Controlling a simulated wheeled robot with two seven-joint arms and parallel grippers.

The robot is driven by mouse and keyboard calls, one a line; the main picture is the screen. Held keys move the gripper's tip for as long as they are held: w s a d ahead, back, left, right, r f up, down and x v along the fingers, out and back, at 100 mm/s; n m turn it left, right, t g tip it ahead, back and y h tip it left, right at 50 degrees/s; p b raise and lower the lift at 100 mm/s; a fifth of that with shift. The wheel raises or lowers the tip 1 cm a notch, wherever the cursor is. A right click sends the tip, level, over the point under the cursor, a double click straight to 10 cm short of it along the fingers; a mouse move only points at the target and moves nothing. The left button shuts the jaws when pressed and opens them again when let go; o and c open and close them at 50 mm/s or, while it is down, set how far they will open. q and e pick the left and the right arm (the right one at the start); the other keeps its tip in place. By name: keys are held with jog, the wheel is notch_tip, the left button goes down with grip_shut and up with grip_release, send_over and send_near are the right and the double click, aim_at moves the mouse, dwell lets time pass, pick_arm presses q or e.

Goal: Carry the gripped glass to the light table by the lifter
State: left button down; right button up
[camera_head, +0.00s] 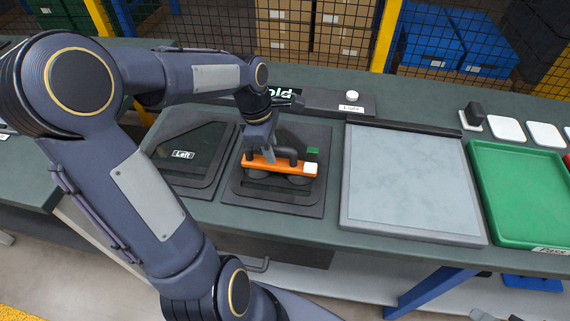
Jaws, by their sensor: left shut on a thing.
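My left gripper (262,155) is shut on the orange lifter (265,166). The lifter has dark round suction cups below it, a dark handle, a white block and a small green part at its right end. It is low over the second dark nest (238,188) on the bench. Dark glass (315,135) seems to lie under the cups, but its outline is hard to tell from the nest, and I cannot tell whether it is lifted clear. My right gripper is not in view.
A dark nest marked "Left" (183,155) is left of the lifter. A green tray (525,190) marked "Pass" is right of the light table. A box with a white knob (352,95) marked "Light" stands behind. Mesh fencing with a yellow post (386,35) closes the back.

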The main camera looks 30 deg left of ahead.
pick_arm(q)
jog(key=shift+r, duration=0.1)
jog(key=shift+r+p, duration=4.3)
jog(key=shift+r, duration=0.55)
jog(key=shift+w+d, duration=0.1)
jog(key=w+d, duration=0.2)
jog(key=d, duration=0.4)
jog(key=w+d, duration=0.3)
jog(key=d, duration=0.3)
jog(key=shift+w+d, duration=0.35)
jog(key=w+d+p, duration=0.1)
jog(key=w+d, duration=0.1)
jog(key=d, duration=0.4)
jog(key=w+d+p, duration=0.1)
jog(key=w+d, duration=0.2)
jog(key=d, duration=0.3)
jog(key=shift+w+d, duration=0.35)
jog(key=shift+d, duration=0.05)
